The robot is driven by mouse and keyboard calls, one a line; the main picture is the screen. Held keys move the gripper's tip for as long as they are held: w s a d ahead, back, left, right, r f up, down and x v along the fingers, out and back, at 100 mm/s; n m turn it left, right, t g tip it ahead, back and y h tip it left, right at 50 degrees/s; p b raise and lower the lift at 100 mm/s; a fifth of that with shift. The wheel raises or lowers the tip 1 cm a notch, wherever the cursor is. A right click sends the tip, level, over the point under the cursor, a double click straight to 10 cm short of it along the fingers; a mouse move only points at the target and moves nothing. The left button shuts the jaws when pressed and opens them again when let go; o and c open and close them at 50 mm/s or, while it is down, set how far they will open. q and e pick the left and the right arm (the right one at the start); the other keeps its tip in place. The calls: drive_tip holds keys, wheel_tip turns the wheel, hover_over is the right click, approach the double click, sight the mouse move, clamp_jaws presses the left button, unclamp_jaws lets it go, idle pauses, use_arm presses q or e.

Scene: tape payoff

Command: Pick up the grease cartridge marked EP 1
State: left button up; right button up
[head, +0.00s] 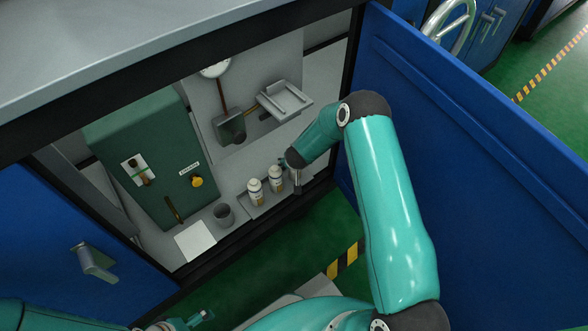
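Two white cartridges with dark and yellowish markings stand upright side by side on a small tray in the open cabinet: a left one (256,192) and a right one (277,179). Their print is too small to read, so I cannot tell which is EP 1. My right gripper (297,183) points down just right of the right cartridge, at the tray's right end. Its fingers are dark and small, and I cannot tell whether they are open or touch anything. My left gripper (202,316) shows only partly at the bottom edge, far from the cartridges, its opening unclear.
A dark cup (224,214) and a white sheet (195,241) lie left of the tray (256,210). A green box (150,150) stands behind them. A grey bracket (284,99) juts out above. The blue door (480,130) stands open on the right, close to my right arm.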

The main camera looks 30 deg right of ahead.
drive_tip(key=c, duration=1.4)
drive_tip(key=shift+r, duration=0.1)
